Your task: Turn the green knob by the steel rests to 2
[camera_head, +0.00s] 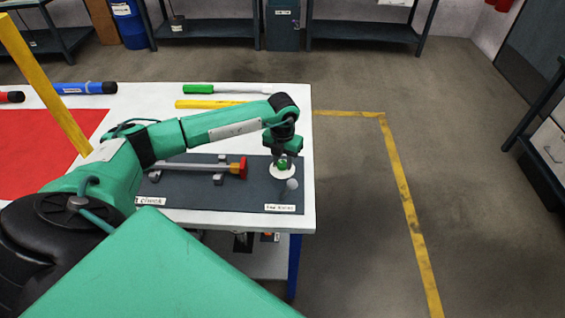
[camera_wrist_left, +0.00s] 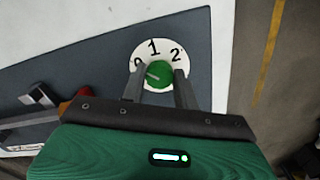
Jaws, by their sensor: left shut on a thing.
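The green knob (camera_head: 282,164) sits on a white round dial (camera_head: 283,174) at the right end of the dark mat, beside the steel rests (camera_head: 219,178). In the left wrist view the knob (camera_wrist_left: 159,74) and dial (camera_wrist_left: 153,45) show the marks 0, 1 and 2. A pale line on the knob points left, toward the 0. My left gripper (camera_wrist_left: 158,79) is shut on the knob, one finger on each side; the left finger partly covers the 0. In the head view this gripper (camera_head: 284,159) reaches down onto the knob. My right gripper is not in view.
A grey tube with a red end (camera_head: 240,168) lies on the rests, left of the dial. A green-ended tube (camera_head: 200,89) and a yellow bar (camera_head: 200,104) lie behind my arm. The table ends close to the right.

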